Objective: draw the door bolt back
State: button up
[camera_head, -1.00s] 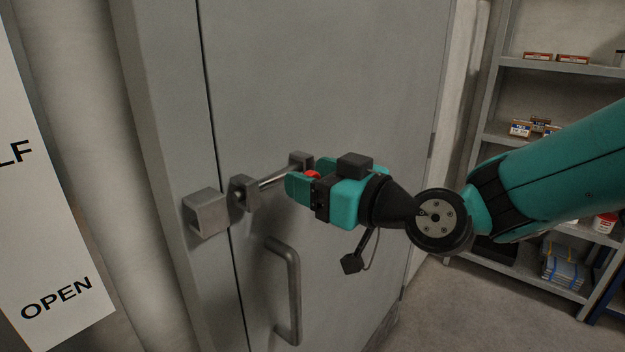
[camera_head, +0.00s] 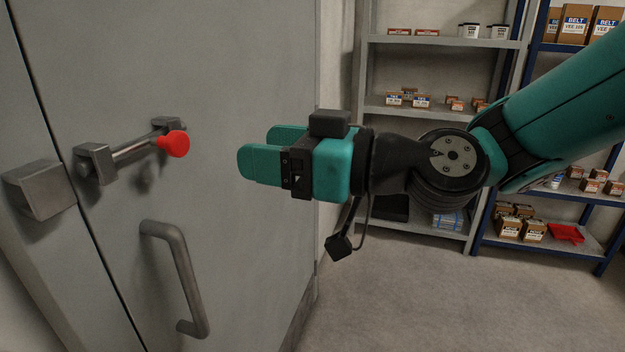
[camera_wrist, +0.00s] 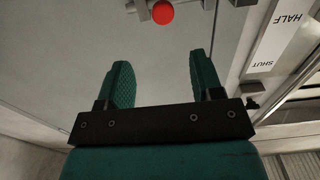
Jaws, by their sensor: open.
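The door bolt (camera_head: 130,151) is a grey metal rod lying across the grey door (camera_head: 240,60) in two brackets, with a red knob (camera_head: 173,144) near its right bracket. The rod's left end is at the left bracket (camera_head: 95,164), and a gap shows between that and the square keeper (camera_head: 40,190) on the frame. My gripper (camera_head: 256,148) is open and empty, to the right of the knob and apart from it. In the wrist view the red knob (camera_wrist: 162,13) is at the top, beyond my open fingertips (camera_wrist: 160,72).
A D-shaped door handle (camera_head: 180,280) is below the bolt. Shelves with small boxes (camera_head: 408,98) stand behind to the right. The floor (camera_head: 400,310) in front of them is clear. A sign (camera_wrist: 280,35) with HALF and SHUT shows in the wrist view.

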jog(key=shift+b+v, duration=0.55)
jog(key=shift+v, duration=1.75)
jog(key=s+d+f+m+g+h+p, duration=0.1)
jog(key=s+d+f+m+g+h, duration=0.4)
jog(key=s+d+f+h, duration=0.7)
jog(key=d+m+h, duration=0.1)
jog(key=d+m, duration=0.1)
jog(key=shift+s+d+f+g, duration=0.25)
jog(key=shift+d+g, duration=0.05)
jog(key=shift+d, duration=0.1)
